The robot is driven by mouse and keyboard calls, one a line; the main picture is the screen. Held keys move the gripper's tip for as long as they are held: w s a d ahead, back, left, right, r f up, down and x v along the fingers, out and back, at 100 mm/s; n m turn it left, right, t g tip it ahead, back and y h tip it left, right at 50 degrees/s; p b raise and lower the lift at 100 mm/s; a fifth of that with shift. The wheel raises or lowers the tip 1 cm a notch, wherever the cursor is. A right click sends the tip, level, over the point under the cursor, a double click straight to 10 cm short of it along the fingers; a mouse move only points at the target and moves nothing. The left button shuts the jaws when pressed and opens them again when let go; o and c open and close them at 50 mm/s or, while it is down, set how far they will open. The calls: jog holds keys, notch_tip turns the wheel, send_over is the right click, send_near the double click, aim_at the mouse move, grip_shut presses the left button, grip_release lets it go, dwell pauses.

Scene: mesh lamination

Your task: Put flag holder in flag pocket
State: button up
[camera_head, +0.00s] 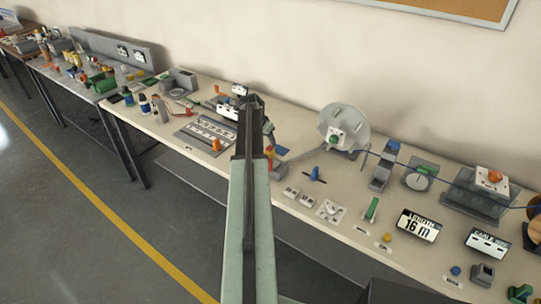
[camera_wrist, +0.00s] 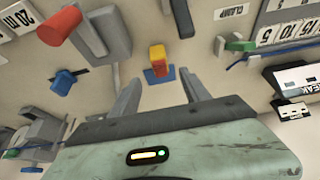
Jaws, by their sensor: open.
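My gripper (camera_head: 251,101) reaches out over the back part of the long bench in the head view. In the wrist view my gripper (camera_wrist: 160,92) is open, with nothing between its two fingers. A small upright yellow and red piece on a blue base (camera_wrist: 158,62) stands beyond the gap between the fingers, apart from both. I cannot tell for sure whether it is the flag holder. No part is clearly readable as the flag pocket. In the head view my arm hides part of the bench around the gripper.
A grey part with a red handle (camera_wrist: 62,24) stands left of the fingers in the wrist view. A blue knob (camera_wrist: 63,82) is below it. A pale reel (camera_head: 341,127) stands right of my arm, with a blue line running right.

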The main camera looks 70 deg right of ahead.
aim_at(270, 150)
jog(key=b+x, duration=0.5)
jog(key=x, duration=0.2)
jog(key=shift+a+f+b, duration=0.15)
jog(key=shift+b, duration=0.25)
jog(key=shift+c, duration=0.6)
grip_shut()
